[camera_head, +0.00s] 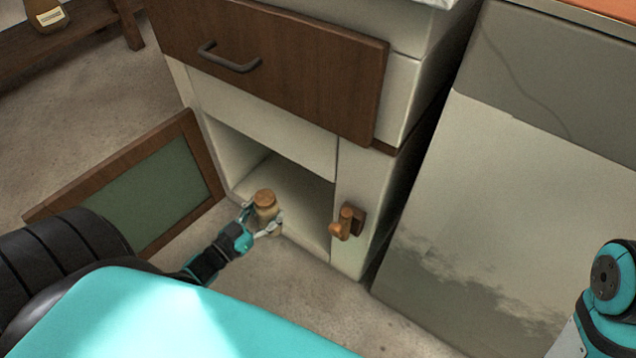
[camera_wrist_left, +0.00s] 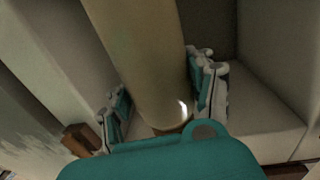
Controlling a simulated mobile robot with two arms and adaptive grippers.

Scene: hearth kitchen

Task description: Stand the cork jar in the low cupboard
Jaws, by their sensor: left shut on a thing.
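The cork jar (camera_head: 265,203), tan with a brown cork top, is upright at the mouth of the low cupboard (camera_head: 305,177). My left gripper (camera_head: 262,222) is shut on it from the front. In the left wrist view the jar (camera_wrist_left: 145,55) is large and stands between the two fingers (camera_wrist_left: 163,92). The cupboard's door (camera_head: 150,185), green with a brown frame, is swung open to the left. Whether the jar's base touches the cupboard floor cannot be seen clearly. The fingers of my right gripper are not in view; only part of that arm shows at the lower right.
A wide brown drawer front (camera_head: 275,65) with a dark handle juts out above the cupboard. A wooden latch (camera_head: 347,222) is on the panel right of the opening. The cupboard inside looks empty behind the jar.

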